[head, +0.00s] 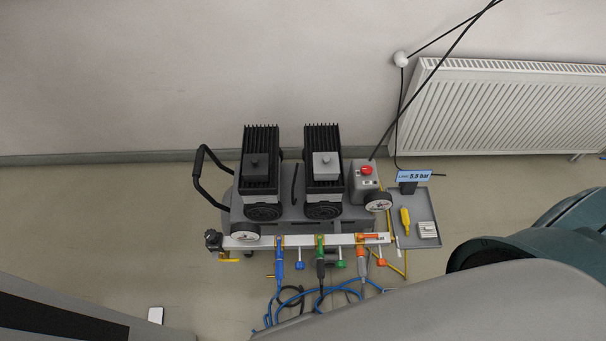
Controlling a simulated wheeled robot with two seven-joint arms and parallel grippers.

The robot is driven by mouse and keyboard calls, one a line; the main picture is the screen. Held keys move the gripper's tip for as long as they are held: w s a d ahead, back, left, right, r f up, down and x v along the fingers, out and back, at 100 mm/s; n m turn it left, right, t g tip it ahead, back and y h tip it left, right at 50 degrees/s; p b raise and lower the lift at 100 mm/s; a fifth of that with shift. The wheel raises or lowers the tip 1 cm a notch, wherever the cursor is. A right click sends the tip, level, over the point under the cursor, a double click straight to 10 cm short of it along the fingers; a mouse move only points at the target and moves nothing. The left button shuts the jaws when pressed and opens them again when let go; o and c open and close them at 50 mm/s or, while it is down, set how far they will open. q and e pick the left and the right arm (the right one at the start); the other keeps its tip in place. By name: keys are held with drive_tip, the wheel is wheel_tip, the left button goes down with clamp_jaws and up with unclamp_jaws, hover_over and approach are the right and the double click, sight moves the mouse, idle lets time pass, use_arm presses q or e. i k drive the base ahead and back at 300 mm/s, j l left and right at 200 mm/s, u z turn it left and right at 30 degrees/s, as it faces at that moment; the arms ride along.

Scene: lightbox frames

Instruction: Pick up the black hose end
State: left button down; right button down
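A black hose (291,291) curls on the floor below the compressor's front rail, among blue hoses (335,291). Which end of it is free I cannot tell at this size. A dark connector (320,268) hangs under the green fitting (319,241) on the rail, between a blue connector (280,263) and an orange one (362,262). Large parts of my own body cover the lower left and lower right of the head view, hiding some floor and hose. Neither of my grippers is in view.
The two-motor compressor (288,212) stands near the wall, with a black handle (200,165) at left. A grey side tray (425,205) holds a yellow tool (405,221) and a small grey box (428,230). A radiator (510,110) is behind. Floor at left is mostly clear.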

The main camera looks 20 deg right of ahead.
sight(320, 261)
drive_tip(key=k+j+z, duration=0.15)
drive_tip(key=z, duration=0.25)
drive_tip(key=k+j+z, duration=0.25)
drive_tip(key=z, duration=0.15)
drive_tip(key=k+j+z, duration=0.2)
drive_tip(key=z, duration=0.15)
drive_tip(key=u, duration=1.6)
drive_tip(key=l, duration=0.85)
drive_tip(key=k+l, duration=0.15)
drive_tip(key=l, duration=0.65)
